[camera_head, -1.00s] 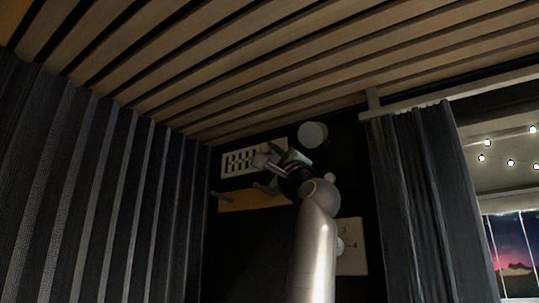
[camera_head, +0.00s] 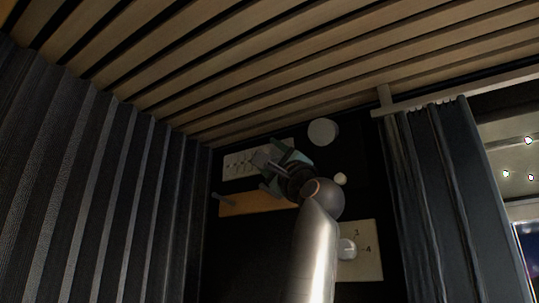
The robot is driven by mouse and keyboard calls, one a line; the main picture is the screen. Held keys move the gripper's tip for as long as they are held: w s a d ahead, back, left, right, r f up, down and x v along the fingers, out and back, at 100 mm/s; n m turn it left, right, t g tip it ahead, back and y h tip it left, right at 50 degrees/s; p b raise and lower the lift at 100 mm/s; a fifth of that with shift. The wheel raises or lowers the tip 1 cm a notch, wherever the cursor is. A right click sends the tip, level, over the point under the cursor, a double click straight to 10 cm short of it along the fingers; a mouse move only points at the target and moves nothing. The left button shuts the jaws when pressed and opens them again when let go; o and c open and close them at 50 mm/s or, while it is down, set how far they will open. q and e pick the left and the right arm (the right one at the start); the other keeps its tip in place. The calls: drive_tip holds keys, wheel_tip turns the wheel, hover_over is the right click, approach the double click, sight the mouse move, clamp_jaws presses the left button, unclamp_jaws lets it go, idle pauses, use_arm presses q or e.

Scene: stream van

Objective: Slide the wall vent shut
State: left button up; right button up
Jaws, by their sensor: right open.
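The wall vent (camera_head: 240,165) is a pale slotted plate on the dark back wall, left of centre. Its slots now look light rather than dark. My right gripper (camera_head: 262,172) is open in front of the vent's right part and hides that part. I cannot tell whether a finger touches the vent or its slider. My left gripper is not in view.
An orange-brown wooden board (camera_head: 255,203) with a peg sits just below the vent. A round pale disc (camera_head: 322,132) is to the upper right. A cream panel with a knob (camera_head: 347,250) is lower right. Grey curtains (camera_head: 440,190) hang at the right; slats cover the ceiling.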

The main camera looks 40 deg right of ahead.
drive_tip(key=b+v, duration=0.6)
drive_tip(key=v, duration=0.6)
drive_tip(key=shift+s+b, duration=0.3)
drive_tip(key=shift+b, duration=0.1)
drive_tip(key=shift+f, duration=0.2)
